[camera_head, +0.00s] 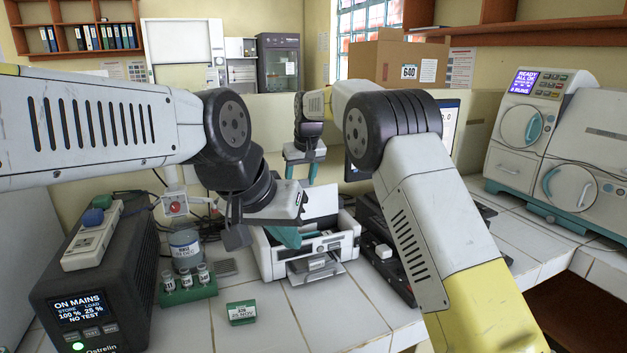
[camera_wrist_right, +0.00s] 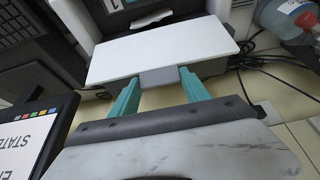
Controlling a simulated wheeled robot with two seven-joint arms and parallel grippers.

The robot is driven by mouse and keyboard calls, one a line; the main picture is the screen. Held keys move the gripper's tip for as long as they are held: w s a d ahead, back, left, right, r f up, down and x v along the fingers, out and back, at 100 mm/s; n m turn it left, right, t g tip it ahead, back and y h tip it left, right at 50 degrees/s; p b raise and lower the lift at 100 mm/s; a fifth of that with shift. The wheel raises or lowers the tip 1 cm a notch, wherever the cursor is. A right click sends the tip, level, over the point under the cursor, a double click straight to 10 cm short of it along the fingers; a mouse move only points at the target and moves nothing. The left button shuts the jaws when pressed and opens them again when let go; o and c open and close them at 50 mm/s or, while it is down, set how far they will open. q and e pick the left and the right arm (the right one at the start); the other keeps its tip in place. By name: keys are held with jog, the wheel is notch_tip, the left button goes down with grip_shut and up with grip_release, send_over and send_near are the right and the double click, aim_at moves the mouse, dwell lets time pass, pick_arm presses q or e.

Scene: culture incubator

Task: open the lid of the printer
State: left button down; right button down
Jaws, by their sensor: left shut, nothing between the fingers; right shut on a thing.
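The white printer (camera_head: 345,241) stands on the tiled bench, its front tray out. Its lid (camera_head: 319,202) appears raised at the back, partly hidden by my left gripper; its exact angle is unclear. My right gripper (camera_head: 300,180) is above and behind the printer, pointing down. In the right wrist view, its teal fingers (camera_wrist_right: 160,88) are shut on the grey tab (camera_wrist_right: 160,77) at the edge of the white lid panel (camera_wrist_right: 160,45). My left gripper (camera_head: 287,240) is shut and empty in front of the printer's left part, hiding some of it.
A black power unit (camera_head: 125,270), a vial rack (camera_head: 188,292) and a jar (camera_head: 185,247) stand left of the printer. A small green box (camera_head: 241,313) lies in front. A dark device (camera_head: 388,255) sits close on the right. The front bench tiles are mostly clear.

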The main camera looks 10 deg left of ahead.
jog(key=shift+w+a+r, duration=0.15)
jog(key=shift+w+r, duration=0.05)
jog(key=shift+w, duration=0.05)
jog(key=c, duration=0.8)
grip_release()
jog(key=shift+o, duration=1.4)
jog(key=shift+f, duration=0.15)
jog(key=v, duration=0.7)
jog(key=shift+s+r, duration=0.15)
jog(key=shift+r, duration=0.25)
